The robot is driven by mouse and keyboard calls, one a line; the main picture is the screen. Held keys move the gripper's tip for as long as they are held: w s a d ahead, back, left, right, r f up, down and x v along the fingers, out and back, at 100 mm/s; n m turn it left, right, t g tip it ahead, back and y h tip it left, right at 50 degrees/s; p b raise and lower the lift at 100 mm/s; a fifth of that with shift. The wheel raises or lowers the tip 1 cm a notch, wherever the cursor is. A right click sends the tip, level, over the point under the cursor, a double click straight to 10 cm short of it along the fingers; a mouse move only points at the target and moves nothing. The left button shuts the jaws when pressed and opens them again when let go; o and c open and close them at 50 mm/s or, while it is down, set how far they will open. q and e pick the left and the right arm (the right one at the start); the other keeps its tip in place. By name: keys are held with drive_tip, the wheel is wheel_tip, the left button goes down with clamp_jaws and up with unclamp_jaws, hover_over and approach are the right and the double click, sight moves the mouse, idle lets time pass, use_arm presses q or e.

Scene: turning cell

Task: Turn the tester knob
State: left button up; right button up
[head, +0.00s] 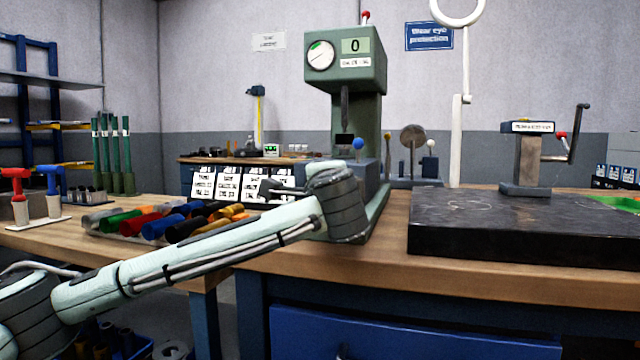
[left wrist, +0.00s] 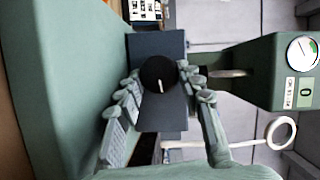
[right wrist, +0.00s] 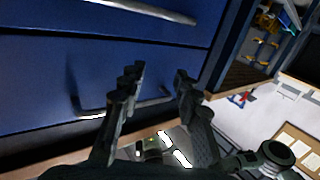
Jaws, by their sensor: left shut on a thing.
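The green tester (head: 345,60) stands on the wooden bench in the head view, with a round dial and a display reading 0. In the left wrist view its head (left wrist: 255,70) is at the right. The black round tester knob (left wrist: 158,72) with a white pointer mark sits on a dark blue-grey block (left wrist: 150,118). My left gripper (left wrist: 162,85) is shut on the knob, one finger on each side. In the head view my left wrist hides the knob and most of that gripper. My right gripper (right wrist: 158,80) is open and empty, in front of blue drawers.
A black stone plate (head: 520,235) with a crank stand (head: 530,160) lies right of the tester. Coloured cylinders (head: 160,225) lie on a tray at the left. Blue drawers with metal handles (right wrist: 90,105) are close to my right gripper.

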idle(0.3)
use_arm(q)
drive_tip(key=o, duration=1.1)
